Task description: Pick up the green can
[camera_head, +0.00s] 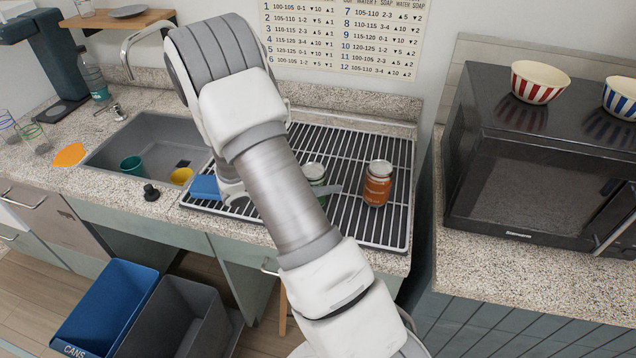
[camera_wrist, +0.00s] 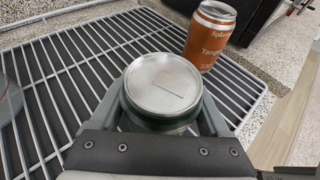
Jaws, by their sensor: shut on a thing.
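The green can (camera_wrist: 163,85) is in the wrist view, seen from above with its silver lid up and a strip of dark green side below the rim. My gripper (camera_wrist: 162,112) is shut on it, one finger on each side. In the head view the green can (camera_head: 315,172) shows only in part behind my arm, on or just over the black drying rack. I cannot tell whether its base touches the rack. The gripper fingertips (camera_head: 331,189) show beside it there.
An orange can (camera_head: 377,184) stands close by on the drying rack (camera_head: 395,222); it also shows in the wrist view (camera_wrist: 209,36). A sink (camera_head: 150,143) with cups lies left, a black microwave (camera_head: 540,150) right. Blue and grey bins (camera_head: 110,310) stand below the counter.

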